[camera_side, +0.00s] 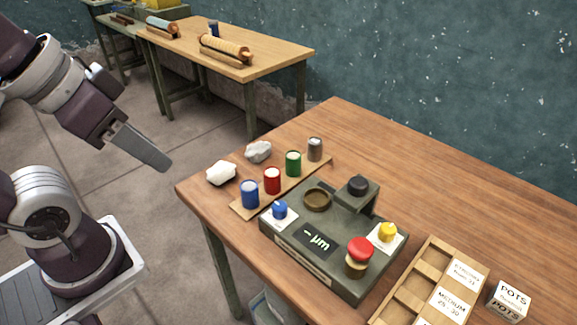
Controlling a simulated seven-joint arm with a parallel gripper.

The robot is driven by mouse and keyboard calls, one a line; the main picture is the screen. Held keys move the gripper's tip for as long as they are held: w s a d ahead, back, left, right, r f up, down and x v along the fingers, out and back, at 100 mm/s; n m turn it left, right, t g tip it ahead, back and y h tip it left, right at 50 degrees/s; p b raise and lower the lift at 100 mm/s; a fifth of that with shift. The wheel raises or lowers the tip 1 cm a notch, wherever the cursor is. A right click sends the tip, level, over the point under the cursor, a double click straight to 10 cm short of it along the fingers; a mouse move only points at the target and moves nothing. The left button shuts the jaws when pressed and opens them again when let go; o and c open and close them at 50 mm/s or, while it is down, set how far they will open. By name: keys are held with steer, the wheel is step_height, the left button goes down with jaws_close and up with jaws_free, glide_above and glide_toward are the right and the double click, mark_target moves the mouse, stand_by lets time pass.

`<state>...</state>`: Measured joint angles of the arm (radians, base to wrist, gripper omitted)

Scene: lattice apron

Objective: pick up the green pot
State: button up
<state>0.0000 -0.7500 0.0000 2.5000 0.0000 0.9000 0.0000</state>
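The green pot (293,163) stands upright on a narrow wooden strip (240,209) near the table's left corner. It is third in a slanting row, between a red pot (272,181) and a grey pot (315,149); a blue pot (249,194) stands at the near end. My gripper (160,163) is in the air left of the table, well apart from the green pot. It is seen edge-on as one grey slab, so I cannot tell whether its fingers are open or shut. Nothing shows held at its tip.
Whitish lumps (221,173) lie behind the strip. A grey-green measuring device (335,267) stands in front, with a red-topped pot (358,255), small blue (280,210) and yellow (387,232) items. A compartmented wooden tray (408,289) lies right.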

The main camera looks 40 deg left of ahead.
stand_by(0.4)
steer(key=o, duration=0.6)
